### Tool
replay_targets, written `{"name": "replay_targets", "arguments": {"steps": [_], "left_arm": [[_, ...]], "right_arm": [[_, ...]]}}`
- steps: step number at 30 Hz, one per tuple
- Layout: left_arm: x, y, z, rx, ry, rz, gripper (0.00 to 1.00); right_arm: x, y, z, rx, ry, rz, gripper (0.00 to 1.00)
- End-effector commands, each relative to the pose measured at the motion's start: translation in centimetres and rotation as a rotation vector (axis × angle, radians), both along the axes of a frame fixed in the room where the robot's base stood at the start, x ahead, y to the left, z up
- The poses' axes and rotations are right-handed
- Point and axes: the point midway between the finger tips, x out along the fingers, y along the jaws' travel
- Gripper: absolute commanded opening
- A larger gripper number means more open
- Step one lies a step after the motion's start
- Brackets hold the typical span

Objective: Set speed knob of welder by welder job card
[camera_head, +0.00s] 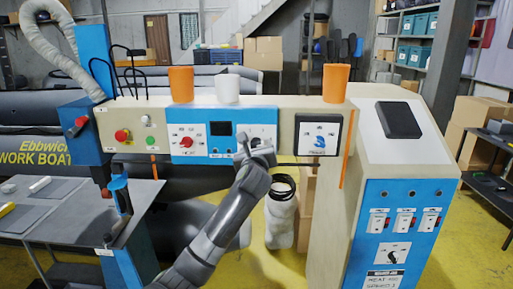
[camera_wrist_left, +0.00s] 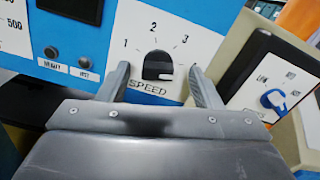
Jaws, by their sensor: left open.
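In the head view my left gripper (camera_head: 257,150) covers most of the dial. The welder job card (camera_head: 384,279) is low on the blue right-hand panel; its small text seems to read SPEED 1.
The red heat knob (camera_head: 186,142) and a dark display (camera_head: 221,129) are left of the speed dial. A blue-knobbed switch (camera_head: 319,141) on a black-framed plate is to the right. Orange cups (camera_head: 181,84) and a white cup (camera_head: 227,89) stand on the ledge above.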

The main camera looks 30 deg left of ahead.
Motion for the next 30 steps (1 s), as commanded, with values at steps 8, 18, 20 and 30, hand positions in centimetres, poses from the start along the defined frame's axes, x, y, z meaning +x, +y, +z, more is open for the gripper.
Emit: {"name": "replay_targets", "arguments": {"steps": [8, 18, 20, 30], "left_arm": [[-0.02, -0.01, 0.01, 0.0, 0.0, 0.0, 0.47], [-0.03, -0.01, 0.01, -0.001, -0.001, 0.0, 0.14], [-0.02, -0.02, 0.02, -0.004, -0.003, 0.0, 0.14], [-0.04, 0.06, 0.15, -0.113, -0.067, 0.002, 0.14]], "right_arm": [[-0.01, 0.01, -0.01, 0.0, 0.0, 0.0, 0.36], [-0.01, 0.01, 0.0, 0.0, 0.0, 0.0, 0.36], [-0.01, 0.01, 0.04, 0.0, 0.0, 0.0, 0.36], [-0.03, 0.01, 0.81, 0.0, 0.0, 0.0, 0.36]]}}
